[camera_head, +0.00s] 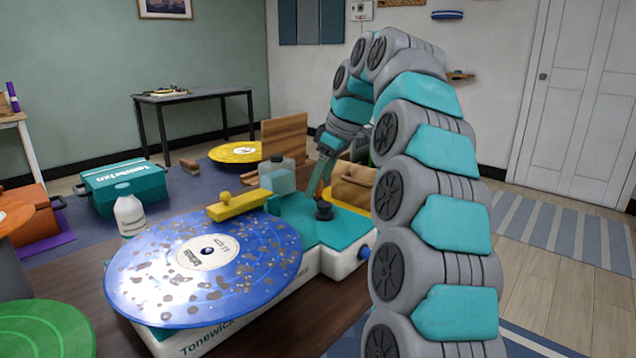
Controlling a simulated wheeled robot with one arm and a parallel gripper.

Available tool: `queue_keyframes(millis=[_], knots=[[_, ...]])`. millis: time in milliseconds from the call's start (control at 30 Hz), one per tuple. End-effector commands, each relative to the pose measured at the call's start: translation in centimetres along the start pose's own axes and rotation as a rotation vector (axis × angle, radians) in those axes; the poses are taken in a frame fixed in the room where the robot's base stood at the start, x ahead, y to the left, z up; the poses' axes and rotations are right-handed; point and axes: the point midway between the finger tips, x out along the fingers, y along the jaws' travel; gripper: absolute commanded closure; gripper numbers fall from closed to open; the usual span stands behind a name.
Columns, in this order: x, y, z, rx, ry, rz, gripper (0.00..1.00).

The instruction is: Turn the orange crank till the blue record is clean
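The blue record (255,233) lies flat on the record cleaning machine (345,232), which has a teal top and white sides. Grey-brown spots are scattered over much of the record around its white label. A yellow bar with a knob (240,204) reaches over the record's far edge. My gripper (324,180) points down at the machine's right part, above a dark round hub (323,211). A small strip of orange, likely the crank (319,187), shows beside the fingers. My gripper hides most of it, so I cannot tell whether the fingers hold it.
A bottle of bluish liquid (281,179) stands behind the machine, and a white bottle (130,212) stands to its left. A green record (45,330) lies at the front left. A teal case (125,187), a yellow record (236,152) and a brown box (353,187) are farther back.

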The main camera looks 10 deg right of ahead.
Motion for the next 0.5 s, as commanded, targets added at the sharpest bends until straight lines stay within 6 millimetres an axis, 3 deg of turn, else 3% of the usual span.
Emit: queue_keyframes(millis=[67, 433, 500], knots=[[-0.01, 0.00, -0.01, 0.000, 0.000, 0.000, 0.57], [-0.02, 0.00, 0.00, 0.000, 0.000, 0.000, 0.98], [-0.02, 0.00, -0.01, 0.000, 0.000, 0.001, 1.00]])
